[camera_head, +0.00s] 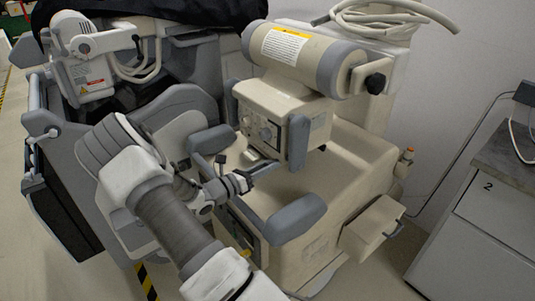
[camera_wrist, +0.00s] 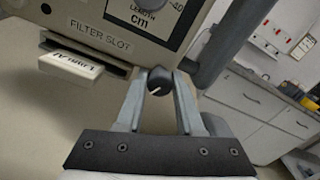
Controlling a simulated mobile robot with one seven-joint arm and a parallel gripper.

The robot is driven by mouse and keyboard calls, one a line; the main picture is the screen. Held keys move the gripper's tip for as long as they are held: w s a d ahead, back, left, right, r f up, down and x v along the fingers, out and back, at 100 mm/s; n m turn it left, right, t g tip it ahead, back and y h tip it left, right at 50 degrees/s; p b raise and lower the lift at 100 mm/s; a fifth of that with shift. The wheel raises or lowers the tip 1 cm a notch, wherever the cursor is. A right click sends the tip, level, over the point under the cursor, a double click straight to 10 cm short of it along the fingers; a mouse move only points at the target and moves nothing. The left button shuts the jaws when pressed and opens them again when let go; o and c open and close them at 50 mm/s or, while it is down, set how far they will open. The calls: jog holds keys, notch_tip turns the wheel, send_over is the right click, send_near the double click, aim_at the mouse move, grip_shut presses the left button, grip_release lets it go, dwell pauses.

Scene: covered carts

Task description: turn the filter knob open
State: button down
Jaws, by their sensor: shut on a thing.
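The filter knob (camera_wrist: 159,82) is a small dark round knob with a white pointer line slanting to the lower left. It sits on the lower edge of the beige panel (camera_wrist: 135,48), right of the "FILTER SLOT" label. My gripper (camera_wrist: 160,86) is shut on the knob, one finger on each side of it. In the head view my gripper (camera_head: 268,168) reaches the lower front of the beige machine head (camera_head: 280,105); the knob cannot be made out there.
A white block (camera_wrist: 70,68) sticks out of the filter slot, left of my fingers. A grey handle (camera_head: 298,142) stands right of the panel and another grey handle (camera_head: 212,139) left of it. A grey armrest (camera_head: 292,217) lies below my gripper. White drawers (camera_head: 490,225) stand at right.

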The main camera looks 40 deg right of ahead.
jog(key=n+p, duration=0.4)
jog(key=shift+r+n+p, duration=0.15)
jog(key=shift+n+p, duration=0.15)
jog(key=shift+p, duration=0.05)
jog(key=n+p, duration=0.2)
jog(key=n, duration=0.2)
jog(key=shift+f+p, duration=0.2)
jog(key=shift+p, duration=0.15)
jog(key=shift+n, duration=0.3)
jog(key=c, duration=0.5)
grip_release()
jog(key=shift+c, duration=0.2)
jog(key=w+a, duration=0.2)
jog(key=a, duration=1.5)
jog(key=shift+a, duration=0.2)
